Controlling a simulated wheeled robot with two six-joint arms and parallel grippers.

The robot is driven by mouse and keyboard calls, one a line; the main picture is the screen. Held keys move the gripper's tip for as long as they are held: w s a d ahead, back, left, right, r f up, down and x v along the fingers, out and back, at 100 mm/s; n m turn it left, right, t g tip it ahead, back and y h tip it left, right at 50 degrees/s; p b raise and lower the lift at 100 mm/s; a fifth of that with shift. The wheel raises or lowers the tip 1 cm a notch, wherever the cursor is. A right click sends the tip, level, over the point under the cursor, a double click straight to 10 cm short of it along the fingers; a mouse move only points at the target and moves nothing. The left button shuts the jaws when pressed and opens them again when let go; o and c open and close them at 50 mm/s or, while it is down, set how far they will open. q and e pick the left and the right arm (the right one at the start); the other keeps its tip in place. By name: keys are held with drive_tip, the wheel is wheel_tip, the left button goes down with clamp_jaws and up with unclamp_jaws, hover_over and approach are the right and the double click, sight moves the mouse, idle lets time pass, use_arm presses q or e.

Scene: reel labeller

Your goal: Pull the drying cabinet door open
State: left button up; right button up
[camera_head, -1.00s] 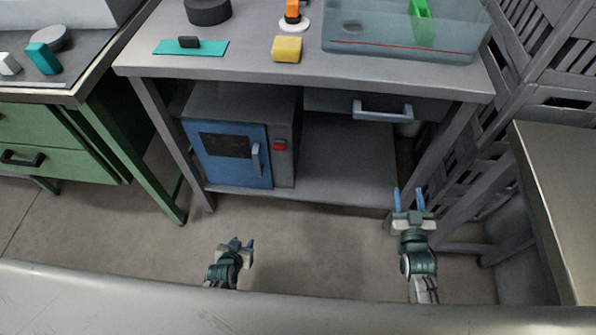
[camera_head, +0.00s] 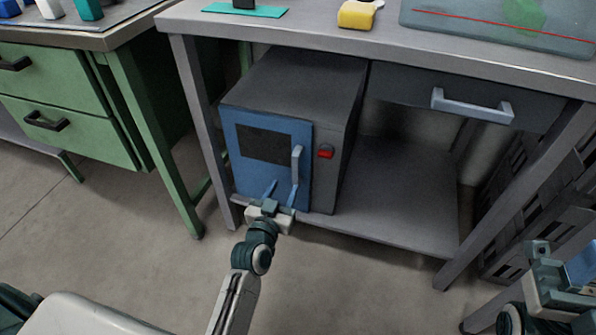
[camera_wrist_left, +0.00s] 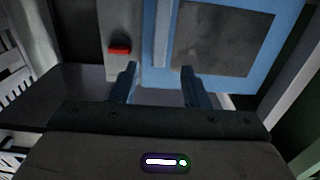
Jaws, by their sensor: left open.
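The drying cabinet (camera_head: 300,82) is a grey box on the shelf under the bench. Its blue door (camera_head: 243,178) with a dark window is shut. The upright light handle (camera_head: 296,164) is on the door's right side. My left gripper (camera_head: 282,190) is open in front of the door's lower part, close below the handle. In the left wrist view its fingers (camera_wrist_left: 160,72) stand apart, with the handle (camera_wrist_left: 162,38) showing beyond the gap; contact cannot be told. My right gripper (camera_head: 570,268) is partly in view at the right edge, its jaws unclear.
A red button (camera_head: 325,152) is on the cabinet front, right of the door. A drawer with a handle (camera_head: 470,106) hangs under the bench top, right of the cabinet. Bench legs (camera_head: 195,110) stand at both sides. The floor (camera_head: 140,270) in front is clear.

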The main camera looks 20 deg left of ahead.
sight(295, 166)
use_arm(q)
drive_tip(key=w, duration=1)
drive_tip(key=shift+w+d, duration=0.15)
drive_tip(key=shift+b, duration=0.3)
clamp_jaws()
